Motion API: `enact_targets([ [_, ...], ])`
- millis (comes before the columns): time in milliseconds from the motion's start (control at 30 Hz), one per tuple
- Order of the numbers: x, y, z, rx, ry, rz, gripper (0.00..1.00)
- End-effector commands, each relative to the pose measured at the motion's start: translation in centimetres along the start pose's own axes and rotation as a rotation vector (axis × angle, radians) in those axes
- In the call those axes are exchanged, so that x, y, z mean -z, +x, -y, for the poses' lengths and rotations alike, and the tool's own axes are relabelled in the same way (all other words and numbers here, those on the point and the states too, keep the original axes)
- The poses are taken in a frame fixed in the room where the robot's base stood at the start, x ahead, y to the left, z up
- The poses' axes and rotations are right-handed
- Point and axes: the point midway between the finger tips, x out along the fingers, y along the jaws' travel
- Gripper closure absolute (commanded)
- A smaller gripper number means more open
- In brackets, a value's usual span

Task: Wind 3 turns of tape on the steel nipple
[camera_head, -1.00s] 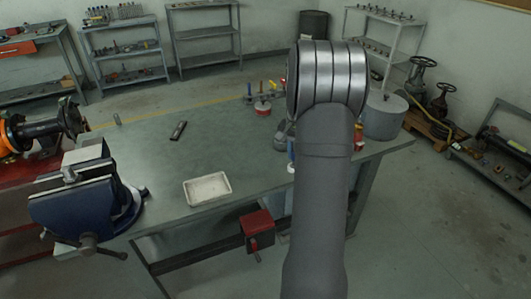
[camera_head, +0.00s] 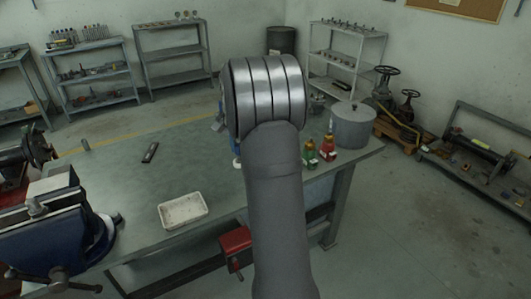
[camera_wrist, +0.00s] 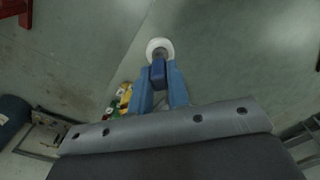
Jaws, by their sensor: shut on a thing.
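In the wrist view the two blue fingers of my gripper (camera_wrist: 160,80) are shut on a white ring-shaped roll, which looks like the tape (camera_wrist: 151,43). A dark blue piece sits between the fingers just behind it. In the head view my arm hides most of the gripper; a bit of blue and the white edge of the roll (camera_head: 237,162) show left of the arm, over the bench. A small grey upright cylinder (camera_head: 86,145) stands at the bench's far left; I cannot tell whether it is the steel nipple. No winding of tape is visible on it.
A blue vise (camera_head: 60,235) is at the bench's left end. A white tray (camera_head: 183,210) lies near the front edge, and a dark flat object (camera_head: 150,152) farther back. Red and green bottles (camera_head: 328,148) and a grey drum (camera_head: 352,126) stand at right. The bench (camera_head: 120,180) middle is clear.

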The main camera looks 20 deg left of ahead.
Motion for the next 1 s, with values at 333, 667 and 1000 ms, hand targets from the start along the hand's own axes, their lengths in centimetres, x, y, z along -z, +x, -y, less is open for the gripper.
enact_targets([
  [333,-7.7,-4.9,15.4,0.002,-0.214,-0.002,1.0],
  [667,-18.7,-9.4,26.8,0.002,-0.406,-0.002,1.0],
  [1000,-32.0,-13.7,34.4,0.001,-0.59,-0.001,1.0],
])
